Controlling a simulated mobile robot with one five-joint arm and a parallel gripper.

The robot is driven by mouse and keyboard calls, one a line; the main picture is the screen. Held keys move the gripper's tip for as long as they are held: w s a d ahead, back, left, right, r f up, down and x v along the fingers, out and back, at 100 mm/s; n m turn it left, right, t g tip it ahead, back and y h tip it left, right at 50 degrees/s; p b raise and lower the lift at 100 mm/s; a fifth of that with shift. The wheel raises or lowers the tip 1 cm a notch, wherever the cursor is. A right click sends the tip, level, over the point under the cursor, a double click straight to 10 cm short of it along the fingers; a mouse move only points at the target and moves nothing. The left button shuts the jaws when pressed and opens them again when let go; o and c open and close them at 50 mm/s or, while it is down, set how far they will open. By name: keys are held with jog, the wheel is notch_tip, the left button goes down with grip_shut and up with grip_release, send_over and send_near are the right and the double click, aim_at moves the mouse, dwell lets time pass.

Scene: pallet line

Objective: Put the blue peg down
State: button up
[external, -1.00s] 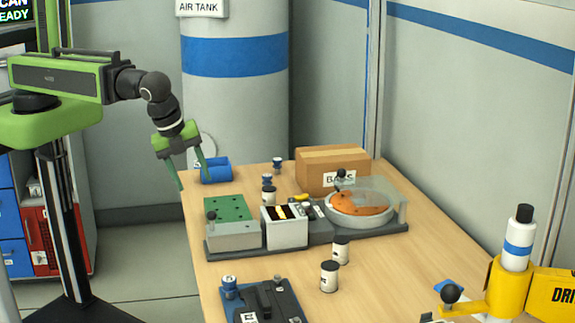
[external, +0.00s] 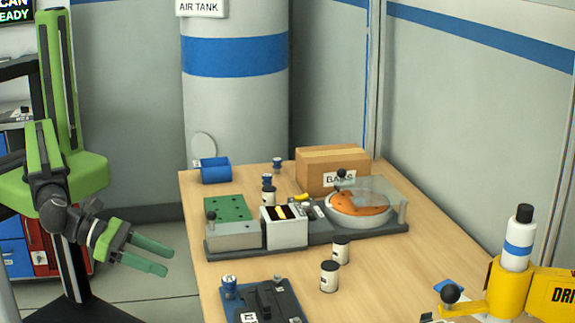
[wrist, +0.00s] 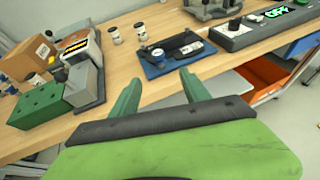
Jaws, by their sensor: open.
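I cannot make out a thing that is surely the blue peg, and none shows between my fingers. A green block with holes (external: 226,208) sits on the grey base. My gripper (external: 168,261) is open and empty, off the table's left edge, its green fingers pointing right. In the wrist view the fingers (wrist: 160,84) are spread apart, with the table's edge beyond them.
A dark blue tray (external: 290,297) with black parts lies at the near edge. Black-lidded white cans (external: 330,277) stand mid-table. A cardboard box (external: 318,175) and a round covered dish (external: 362,220) stand behind. The wrist view shows an orange bin (wrist: 262,75) below the table.

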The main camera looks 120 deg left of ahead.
jog(key=b, duration=0.3)
send_near(228, 285)
jog(key=w+a+f, duration=0.2)
jog(key=a+f, duration=0.1)
jog(key=shift+w, duration=0.25)
jog(key=shift+w+a, duration=0.25)
jog(key=shift+w, duration=0.05)
jog(key=b+x, duration=0.2)
jog(key=x, duration=0.3)
jog(key=shift+a, duration=0.1)
jog(key=shift+r, duration=0.1)
jog(key=shift+c, duration=0.4)
grip_shut()
